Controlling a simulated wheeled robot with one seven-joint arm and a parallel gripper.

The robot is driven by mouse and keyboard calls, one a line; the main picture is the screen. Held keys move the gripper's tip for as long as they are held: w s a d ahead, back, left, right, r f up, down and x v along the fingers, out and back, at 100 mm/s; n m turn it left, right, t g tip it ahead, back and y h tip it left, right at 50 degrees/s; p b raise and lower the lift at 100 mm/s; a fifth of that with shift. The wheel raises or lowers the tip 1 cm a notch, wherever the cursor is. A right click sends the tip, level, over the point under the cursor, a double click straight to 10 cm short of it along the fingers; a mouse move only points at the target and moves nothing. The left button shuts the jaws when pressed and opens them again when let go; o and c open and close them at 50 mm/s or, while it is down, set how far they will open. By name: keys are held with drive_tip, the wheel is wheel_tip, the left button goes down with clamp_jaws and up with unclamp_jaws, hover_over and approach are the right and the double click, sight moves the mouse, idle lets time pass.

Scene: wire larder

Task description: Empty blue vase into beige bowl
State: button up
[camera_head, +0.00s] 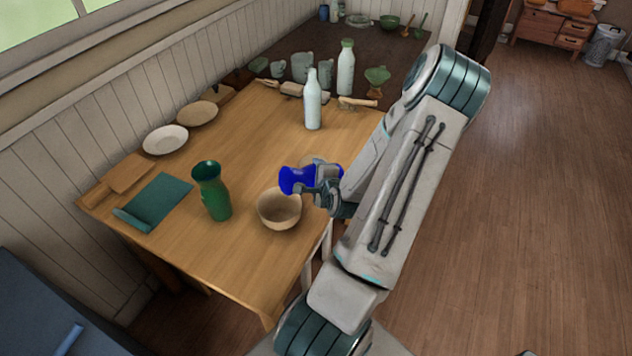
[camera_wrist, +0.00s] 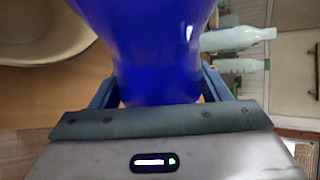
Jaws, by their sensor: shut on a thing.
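The blue vase (camera_head: 296,180) is held in my gripper (camera_head: 322,184) above the wooden table, tilted onto its side with one end toward the left. The vase fills the upper middle of the wrist view (camera_wrist: 150,45), between the two fingers of my gripper (camera_wrist: 158,95). The beige bowl (camera_head: 279,212) stands upright on the table, just below and left of the vase in the head view. In the wrist view the bowl (camera_wrist: 40,52) shows at the upper left, beside the vase. I cannot see what is inside the vase.
A green vase (camera_head: 212,192) stands left of the bowl. A white bottle (camera_head: 312,102) stands behind. A white plate (camera_head: 165,140), a tan plate (camera_head: 197,114) and a teal cloth (camera_head: 155,202) lie at the left. Bottles and mugs crowd the dark table (camera_head: 330,45) behind.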

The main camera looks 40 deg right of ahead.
drive_tip(key=shift+b, duration=0.3)
drive_tip(key=shift+h, duration=0.4)
drive_tip(key=shift+r+n, duration=0.1)
drive_tip(key=shift+n, duration=0.2)
drive_tip(key=shift+r+n+h+b, duration=0.3)
drive_tip(key=shift+r+b, duration=0.1)
drive_tip(key=shift+r, duration=0.15)
drive_tip(key=shift+r, duration=0.1)
drive_tip(key=shift+r, duration=0.15)
drive_tip(key=shift+b, duration=0.4)
drive_tip(key=shift+r+n+h, duration=0.3)
drive_tip(key=shift+h, duration=0.1)
drive_tip(key=shift+a+b, duration=0.1)
drive_tip(key=shift+b, duration=0.3)
